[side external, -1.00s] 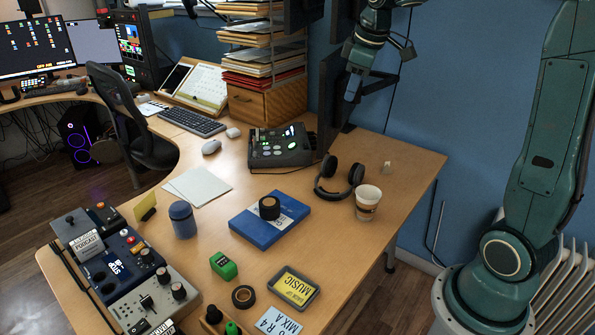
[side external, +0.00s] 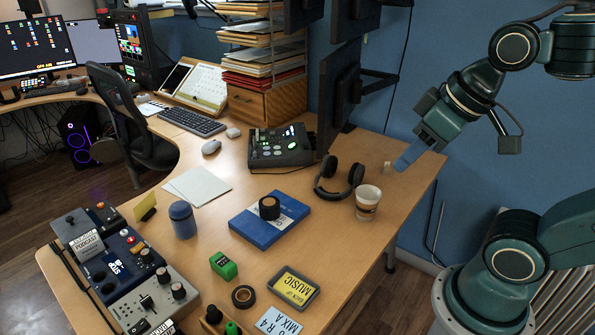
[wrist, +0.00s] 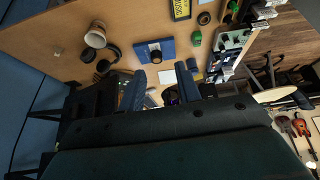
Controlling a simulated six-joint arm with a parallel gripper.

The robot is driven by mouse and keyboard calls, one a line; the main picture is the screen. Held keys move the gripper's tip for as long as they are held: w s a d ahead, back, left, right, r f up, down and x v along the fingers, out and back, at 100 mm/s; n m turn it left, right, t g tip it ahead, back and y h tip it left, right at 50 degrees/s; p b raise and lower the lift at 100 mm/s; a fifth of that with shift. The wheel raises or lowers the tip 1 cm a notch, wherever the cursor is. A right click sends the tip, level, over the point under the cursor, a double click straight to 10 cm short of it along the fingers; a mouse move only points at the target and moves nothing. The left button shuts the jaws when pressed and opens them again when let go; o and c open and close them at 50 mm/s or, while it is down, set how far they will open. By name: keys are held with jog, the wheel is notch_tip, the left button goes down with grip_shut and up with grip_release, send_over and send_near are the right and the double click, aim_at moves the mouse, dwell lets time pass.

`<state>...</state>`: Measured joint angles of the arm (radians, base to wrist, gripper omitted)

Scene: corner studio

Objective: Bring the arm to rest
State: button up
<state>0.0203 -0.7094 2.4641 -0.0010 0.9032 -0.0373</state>
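My gripper (side external: 404,162) is at the right in the side view, in front of the blue wall, with its blue fingers angled down to the left over the far right part of the desk. In the wrist view its two fingers (wrist: 161,86) stand apart with nothing between them, so it is open and empty. The fingers appear clear of the desk (side external: 330,245), though the exact height is hard to tell.
A blue box (side external: 262,232) carries a dark roll (side external: 269,208). Room in front of the right wall is free.

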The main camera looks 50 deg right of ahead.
jog(key=shift+s+a+f, duration=0.2)
jog(key=shift+s+f, duration=0.15)
jog(key=shift+s, duration=0.2)
